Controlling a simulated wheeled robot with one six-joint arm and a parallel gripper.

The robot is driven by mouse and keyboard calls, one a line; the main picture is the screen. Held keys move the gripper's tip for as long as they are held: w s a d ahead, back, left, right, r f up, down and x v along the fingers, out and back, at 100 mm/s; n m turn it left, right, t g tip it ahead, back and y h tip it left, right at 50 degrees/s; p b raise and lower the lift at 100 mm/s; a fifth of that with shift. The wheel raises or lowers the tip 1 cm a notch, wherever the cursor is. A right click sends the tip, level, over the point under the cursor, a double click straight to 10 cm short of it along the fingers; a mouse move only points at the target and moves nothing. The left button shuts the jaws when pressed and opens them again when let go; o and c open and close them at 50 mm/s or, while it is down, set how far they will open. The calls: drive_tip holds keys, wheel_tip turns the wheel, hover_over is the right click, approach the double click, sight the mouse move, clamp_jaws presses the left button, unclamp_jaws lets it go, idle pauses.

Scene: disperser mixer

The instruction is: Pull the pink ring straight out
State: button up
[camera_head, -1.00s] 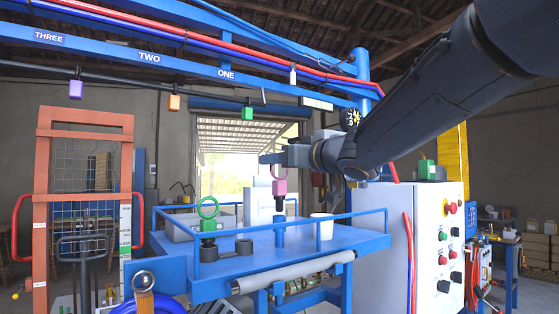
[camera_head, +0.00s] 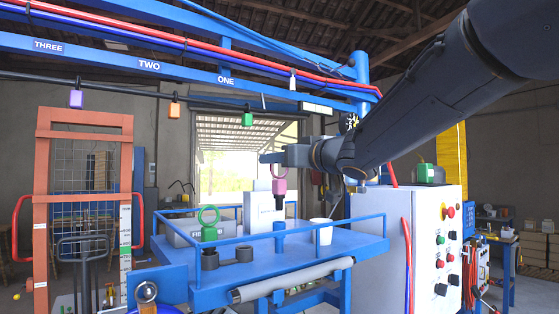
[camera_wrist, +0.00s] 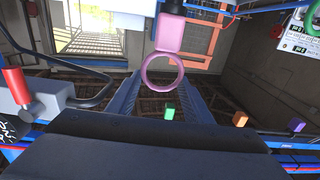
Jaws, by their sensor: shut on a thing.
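The pink ring (camera_head: 279,171) stands upright on a pink block (camera_head: 279,186) with a short dark stem below. The stem hangs above the blue post (camera_head: 279,228) on the blue table, with a small gap visible between them. My gripper (camera_head: 271,158) is at the top of the ring, reaching in from the right, and is shut on it. The exact contact is partly hidden by the fingers.
A green ring piece (camera_head: 208,217) stands left on the table, beside dark round parts (camera_head: 236,254). A white cup (camera_head: 321,231) stands right of the post. Blue rails (camera_head: 345,220) edge the table. A white control cabinet (camera_head: 420,235) stands right. Coloured blocks hang from the overhead line.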

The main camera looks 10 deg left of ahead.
drive_tip(key=shift+r, duration=0.1)
drive_tip(key=shift+r+p, duration=0.5)
drive_tip(key=shift+r, duration=1.45)
drive_tip(key=shift+d, duration=0.1)
